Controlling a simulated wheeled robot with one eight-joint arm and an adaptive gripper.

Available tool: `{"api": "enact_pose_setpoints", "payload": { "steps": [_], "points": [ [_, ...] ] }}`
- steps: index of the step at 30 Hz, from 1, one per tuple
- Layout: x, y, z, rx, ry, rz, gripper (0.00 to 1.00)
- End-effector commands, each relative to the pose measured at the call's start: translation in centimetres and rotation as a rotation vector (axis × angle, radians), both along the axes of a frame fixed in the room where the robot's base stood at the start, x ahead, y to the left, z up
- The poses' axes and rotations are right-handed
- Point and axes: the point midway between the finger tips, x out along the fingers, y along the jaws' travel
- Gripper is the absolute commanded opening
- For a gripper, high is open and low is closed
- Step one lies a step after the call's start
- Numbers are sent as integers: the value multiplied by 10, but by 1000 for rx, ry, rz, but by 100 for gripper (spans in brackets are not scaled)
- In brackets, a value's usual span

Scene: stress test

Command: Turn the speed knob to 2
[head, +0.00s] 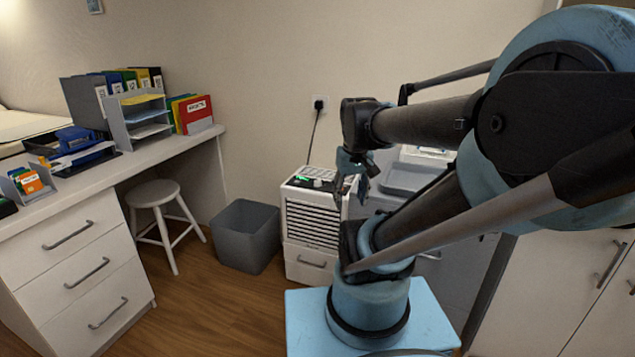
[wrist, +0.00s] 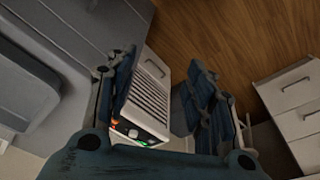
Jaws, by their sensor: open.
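A white louvered appliance (head: 312,218) stands on the floor against the wall, with a control panel on its top. My gripper (head: 351,190) is open and empty, pointing down just right of the panel in the head view. I see no contact with the knob.
A grey bin (head: 246,236) and a white stool (head: 157,203) stand left of the appliance. A grey cabinet (head: 405,205) is close on its right. A wall socket with a black cord (head: 319,104) is behind. A desk (head: 100,175) with drawers is far left.

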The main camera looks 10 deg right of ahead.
Motion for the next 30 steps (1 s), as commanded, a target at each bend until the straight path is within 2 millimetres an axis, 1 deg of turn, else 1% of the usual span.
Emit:
{"api": "enact_pose_setpoints", "payload": {
  "steps": [1, 6, 11, 15, 23, 30],
  "points": [
    [13, 0, 10, -2, 5, 15, 49],
    [51, 2, 33, -10, 19, 68, 49],
    [89, 4, 50, -17, 36, 118, 49],
    [125, 6, 62, -22, 48, 162, 49],
    [194, 10, 74, -30, 73, 244, 49],
    [259, 15, 73, -36, 95, 319, 49]
  ]
}}
